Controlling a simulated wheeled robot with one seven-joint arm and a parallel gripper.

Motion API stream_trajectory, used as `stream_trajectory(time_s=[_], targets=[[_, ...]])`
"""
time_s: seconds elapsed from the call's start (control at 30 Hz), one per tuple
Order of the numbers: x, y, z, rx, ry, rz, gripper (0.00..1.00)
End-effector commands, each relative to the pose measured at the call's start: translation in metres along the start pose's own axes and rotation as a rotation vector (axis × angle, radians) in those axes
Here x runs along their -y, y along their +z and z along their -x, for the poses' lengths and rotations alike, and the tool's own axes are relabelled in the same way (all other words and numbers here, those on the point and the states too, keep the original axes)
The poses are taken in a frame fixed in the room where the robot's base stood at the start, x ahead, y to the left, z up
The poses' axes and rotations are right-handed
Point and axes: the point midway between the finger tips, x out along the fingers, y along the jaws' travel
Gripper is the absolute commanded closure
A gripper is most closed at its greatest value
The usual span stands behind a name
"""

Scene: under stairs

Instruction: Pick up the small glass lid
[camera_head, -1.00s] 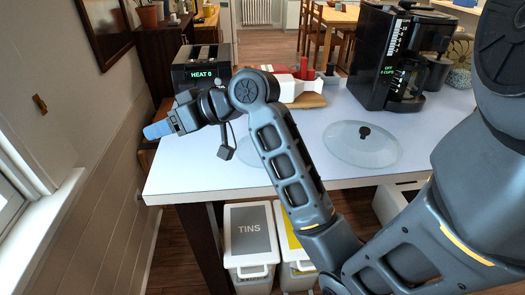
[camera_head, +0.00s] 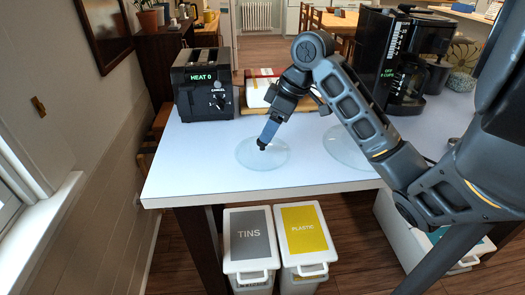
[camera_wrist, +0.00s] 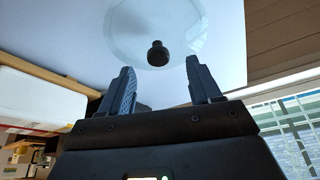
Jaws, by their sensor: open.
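The small glass lid (camera_head: 249,157) lies flat on the white table near its front edge, a clear round disc with a dark knob. In the wrist view, the small glass lid (camera_wrist: 132,36) shows with its black knob (camera_wrist: 157,54) upright, in line with the gap between the fingers and just beyond their tips. My gripper (camera_head: 267,138) points down over the lid. In the wrist view its two fingers (camera_wrist: 160,70) are apart with nothing between them. The head view does not show clearly whether the gripper touches the knob.
A larger glass lid (camera_head: 343,147) lies to the right, partly hidden behind my arm. A black toaster (camera_head: 203,88) stands behind left and a coffee maker (camera_head: 398,75) at back right. The table left of the small lid is clear.

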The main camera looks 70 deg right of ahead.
Motion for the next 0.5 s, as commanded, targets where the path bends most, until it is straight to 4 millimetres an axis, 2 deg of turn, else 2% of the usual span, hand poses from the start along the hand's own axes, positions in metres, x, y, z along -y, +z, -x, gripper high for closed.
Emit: stream_trajectory(time_s=[0.23, 0.5], targets=[[-0.003, -0.003, -0.034, 0.0, -0.001, -0.002, 0.37], [-0.003, -0.003, -0.042, -0.001, 0.0, 0.001, 0.37]])
